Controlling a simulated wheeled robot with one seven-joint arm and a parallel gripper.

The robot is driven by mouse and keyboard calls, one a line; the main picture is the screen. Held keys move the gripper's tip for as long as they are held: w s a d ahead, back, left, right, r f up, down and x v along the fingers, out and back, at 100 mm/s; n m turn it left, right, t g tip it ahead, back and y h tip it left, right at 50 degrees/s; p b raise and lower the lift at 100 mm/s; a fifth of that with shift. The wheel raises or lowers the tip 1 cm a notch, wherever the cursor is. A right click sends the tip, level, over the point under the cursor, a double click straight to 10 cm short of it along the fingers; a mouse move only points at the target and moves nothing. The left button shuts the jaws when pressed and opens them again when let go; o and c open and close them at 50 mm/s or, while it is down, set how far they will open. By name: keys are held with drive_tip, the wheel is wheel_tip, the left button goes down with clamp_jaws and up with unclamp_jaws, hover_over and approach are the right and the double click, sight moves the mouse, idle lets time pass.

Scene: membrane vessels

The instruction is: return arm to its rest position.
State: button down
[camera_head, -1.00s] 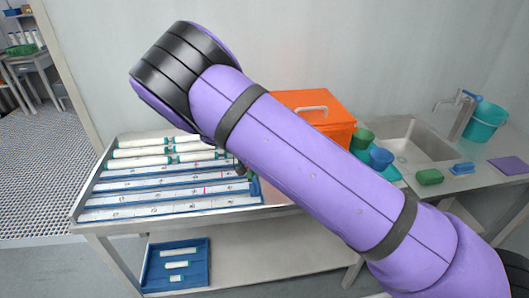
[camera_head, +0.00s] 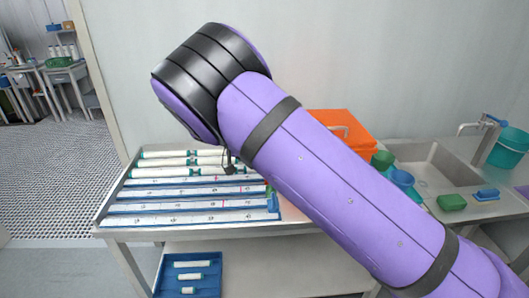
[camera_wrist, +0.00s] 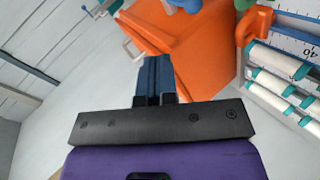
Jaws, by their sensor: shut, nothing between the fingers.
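My purple arm crosses the head view from the lower right to the upper middle, bent at a black-banded joint. My gripper shows in the wrist view (camera_wrist: 154,62); its blue fingers are together with nothing between them. In that view the fingers point toward an orange box (camera_wrist: 190,50), and I cannot tell how far apart they are. The gripper is mostly hidden in the head view; a small dark part shows below the arm's bend, above the rack of white vessels.
A sloped rack (camera_head: 110,208) holds several white vessels (camera_head: 165,172) with green ends. A blue tray (camera_head: 215,265) lies on the lower shelf.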

drive_tip(key=s+d+r+g+y, duration=0.1)
drive_tip(key=s+d+r+y, duration=0.4)
drive_tip(key=d+r, duration=0.45)
drive_tip(key=s+d+r+g+y, duration=0.1)
drive_tip(key=s+d+r+y, duration=0.3)
drive_tip(key=s+d+r, duration=0.5)
drive_tip(key=s+d+r+n+t+y, duration=0.1)
drive_tip(key=s+d+r+t, duration=0.1)
drive_tip(key=s, duration=0.6)
drive_tip(key=s+d+r+n+t+y, duration=0.1)
drive_tip(key=s+d+t, duration=0.1)
drive_tip(key=s, duration=0.6)
drive_tip(key=s+d+r+t, duration=0.2)
drive_tip(key=s+d, duration=0.1)
drive_tip(key=s, duration=0.5)
drive_tip(key=shift+s+r+n+y, duration=0.15)
drive_tip(key=shift+r+n+y, duration=0.2)
drive_tip(key=shift+n+y, duration=0.05)
